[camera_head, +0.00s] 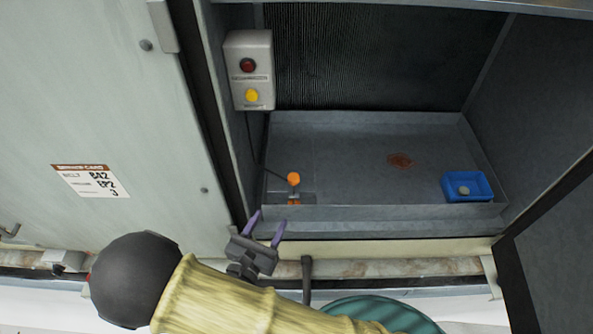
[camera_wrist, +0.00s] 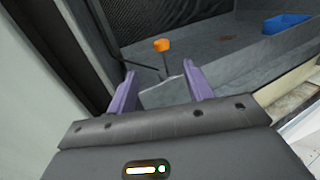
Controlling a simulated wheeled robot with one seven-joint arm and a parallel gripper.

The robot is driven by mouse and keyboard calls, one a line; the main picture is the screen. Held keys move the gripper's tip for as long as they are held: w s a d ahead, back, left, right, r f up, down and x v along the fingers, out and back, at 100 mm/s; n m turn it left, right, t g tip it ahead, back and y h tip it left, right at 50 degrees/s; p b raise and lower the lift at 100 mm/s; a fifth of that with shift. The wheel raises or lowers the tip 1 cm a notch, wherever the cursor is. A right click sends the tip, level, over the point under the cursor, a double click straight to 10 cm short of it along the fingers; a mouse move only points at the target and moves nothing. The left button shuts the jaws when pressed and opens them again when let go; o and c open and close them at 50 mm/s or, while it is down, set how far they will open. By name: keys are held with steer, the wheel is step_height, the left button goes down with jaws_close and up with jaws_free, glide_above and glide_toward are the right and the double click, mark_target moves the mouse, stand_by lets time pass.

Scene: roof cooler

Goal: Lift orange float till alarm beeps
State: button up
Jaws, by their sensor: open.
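The orange float (camera_head: 293,179) stands near the front left corner inside the cooler's grey basin, on a thin stem. It also shows in the wrist view (camera_wrist: 161,45), beyond and between my fingers. My gripper (camera_head: 266,228) is open and empty, with its purple fingers pointing toward the float from just outside the basin's front edge. The fingers are apart from the float. The grey alarm box (camera_head: 249,70) hangs on the inner left wall with a dark red light (camera_head: 247,65) and a yellow button or light (camera_head: 251,95).
A blue tray (camera_head: 481,196) with a small grey lump sits at the basin's right. A rust-coloured patch (camera_head: 400,160) marks the basin (camera_head: 340,150) floor. The front lip (camera_head: 390,222) and left door frame (camera_head: 216,130) border the opening. Mid-basin is clear.

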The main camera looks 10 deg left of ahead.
steer(key=p, duration=0.7)
glide_above(294, 193)
steer(key=w, duration=0.2)
steer(key=shift+w+d, duration=0.1)
